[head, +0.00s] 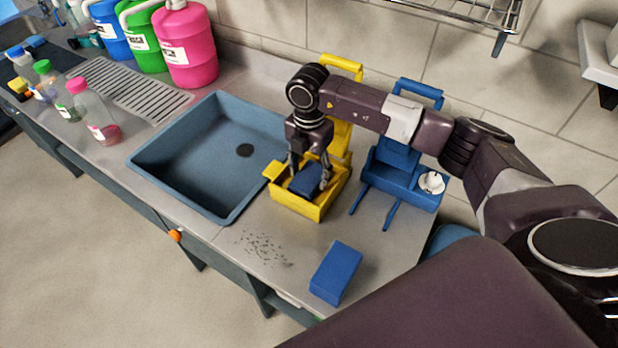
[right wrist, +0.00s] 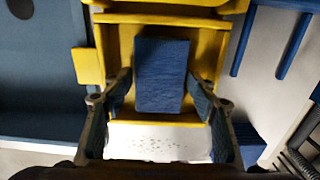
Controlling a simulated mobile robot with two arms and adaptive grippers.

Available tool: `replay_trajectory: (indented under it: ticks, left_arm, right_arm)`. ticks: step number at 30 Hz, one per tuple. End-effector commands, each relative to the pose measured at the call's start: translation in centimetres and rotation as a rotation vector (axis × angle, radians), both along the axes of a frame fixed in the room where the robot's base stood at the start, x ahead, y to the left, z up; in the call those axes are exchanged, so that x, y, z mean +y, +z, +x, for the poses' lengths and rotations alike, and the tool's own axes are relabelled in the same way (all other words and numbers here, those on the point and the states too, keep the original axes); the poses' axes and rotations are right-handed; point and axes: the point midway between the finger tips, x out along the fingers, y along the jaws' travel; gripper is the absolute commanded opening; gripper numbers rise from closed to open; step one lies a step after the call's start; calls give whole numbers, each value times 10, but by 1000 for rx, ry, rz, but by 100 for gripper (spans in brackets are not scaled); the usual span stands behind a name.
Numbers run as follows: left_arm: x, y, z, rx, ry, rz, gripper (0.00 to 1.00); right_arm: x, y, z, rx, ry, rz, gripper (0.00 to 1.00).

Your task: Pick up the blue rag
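A dark blue folded rag (head: 304,182) lies in the yellow caddy (head: 311,211), right of the sink. It also shows in the right wrist view (right wrist: 162,75), as a flat rectangle with a woven look. My right gripper (head: 310,177) points down over it, with one finger on each side. In the right wrist view, the open fingers (right wrist: 160,80) flank the rag's near part; I cannot tell whether they touch it. The rag rests in the caddy. My left gripper is not in view.
A blue caddy (head: 408,190) holding a white item stands to the right. A blue block (head: 336,272) lies on the front counter beside dark specks (head: 263,248). The sink (head: 205,150) is empty. Bottles and jugs stand at the left. A wire rack (head: 460,12) hangs above.

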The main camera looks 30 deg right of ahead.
Motion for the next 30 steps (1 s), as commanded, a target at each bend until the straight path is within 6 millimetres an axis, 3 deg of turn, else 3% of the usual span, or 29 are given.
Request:
replay_trajectory:
  ticks: [7, 19, 26, 30]
  left_arm:
    - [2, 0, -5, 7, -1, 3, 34]
    - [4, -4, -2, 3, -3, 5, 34]
    - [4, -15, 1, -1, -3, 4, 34]
    - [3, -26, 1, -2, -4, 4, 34]
  right_arm:
    - [0, 0, 0, -1, 0, 1, 25]
    - [1, 9, 1, -3, 1, 2, 25]
    - [0, 45, 2, -6, 0, 1, 25]
    - [0, 85, 2, -9, 1, 2, 25]
